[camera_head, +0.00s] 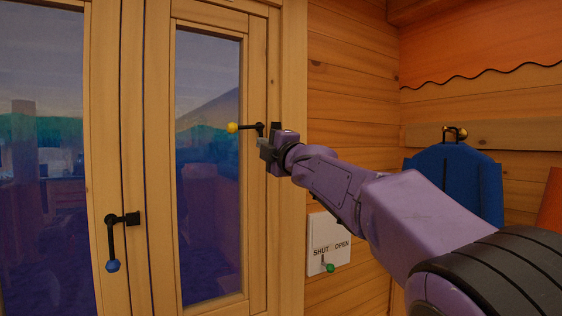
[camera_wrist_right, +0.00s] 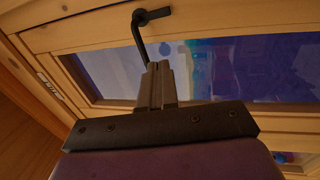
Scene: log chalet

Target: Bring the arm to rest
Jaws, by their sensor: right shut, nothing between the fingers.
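My right arm reaches in from the lower right in the head view. Its gripper (camera_head: 268,148) is in front of the right window's frame, close to a black handle with a yellow knob (camera_head: 232,128). In the right wrist view the two fingers (camera_wrist_right: 158,82) are together with nothing between them. The black handle (camera_wrist_right: 140,35) shows just beyond their tips, and its knob end is hidden behind them. I cannot tell whether the fingers touch the handle. My left gripper is not in view.
A second black handle with a blue knob (camera_head: 113,265) hangs down on the left window. A white SHUT/OPEN switch plate (camera_head: 330,243) with a green-knobbed lever is on the log wall below my right arm. A blue garment (camera_head: 455,180) hangs behind the arm.

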